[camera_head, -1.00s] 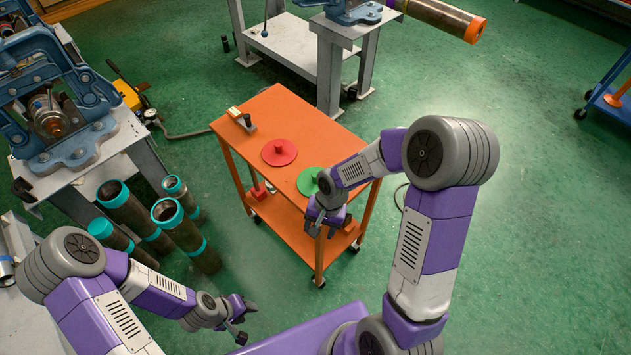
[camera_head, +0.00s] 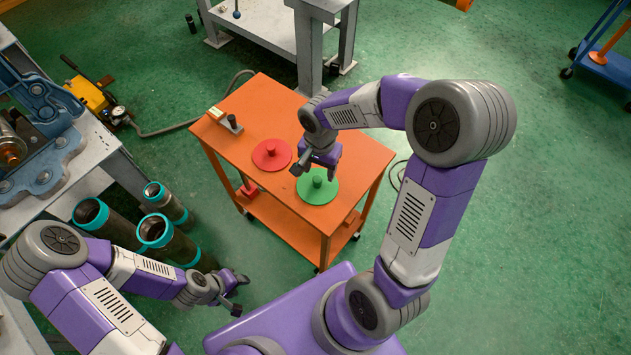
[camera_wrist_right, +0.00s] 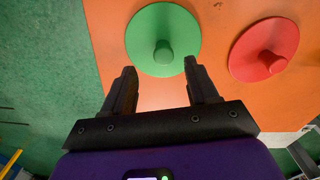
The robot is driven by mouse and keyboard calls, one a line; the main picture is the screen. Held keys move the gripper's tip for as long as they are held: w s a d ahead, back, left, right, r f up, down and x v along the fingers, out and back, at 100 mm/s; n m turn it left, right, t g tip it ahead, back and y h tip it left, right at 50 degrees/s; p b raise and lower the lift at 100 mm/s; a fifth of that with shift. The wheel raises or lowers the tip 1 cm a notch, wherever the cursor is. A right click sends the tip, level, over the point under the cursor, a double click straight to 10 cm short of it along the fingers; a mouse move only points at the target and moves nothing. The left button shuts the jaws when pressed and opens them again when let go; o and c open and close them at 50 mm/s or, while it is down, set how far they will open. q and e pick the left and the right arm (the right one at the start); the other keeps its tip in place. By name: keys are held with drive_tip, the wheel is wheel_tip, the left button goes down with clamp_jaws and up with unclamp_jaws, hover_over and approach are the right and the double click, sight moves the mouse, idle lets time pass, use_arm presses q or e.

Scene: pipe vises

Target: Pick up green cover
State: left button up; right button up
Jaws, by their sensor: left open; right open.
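The green cover (camera_head: 317,190) is a round disc with a knob in its middle, lying on the top of the orange cart (camera_head: 350,150). In the right wrist view the green cover (camera_wrist_right: 150,30) lies just ahead of the open fingers, its knob roughly in line with the gap. My right gripper (camera_head: 313,167) is open and empty, above the cart top beside the green cover. It also shows in the right wrist view (camera_wrist_right: 160,88). My left gripper (camera_head: 242,292) is open and empty, low at the left, away from the cart.
A red cover (camera_head: 271,154) with a knob lies on the cart, left of the green one; it also shows in the right wrist view (camera_wrist_right: 265,50). A small dark item (camera_head: 232,124) stands at the cart's far left corner. Upright pipes (camera_head: 165,235) stand left of the cart.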

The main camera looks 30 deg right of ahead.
sight(317, 179)
drive_tip(key=f+b, duration=0.1)
drive_tip(key=f, duration=0.4)
drive_tip(key=shift+w+a+f+b, duration=0.1)
drive_tip(key=shift+w+a+b, duration=0.1)
drive_tip(key=shift+b, duration=0.2)
clamp_jaws()
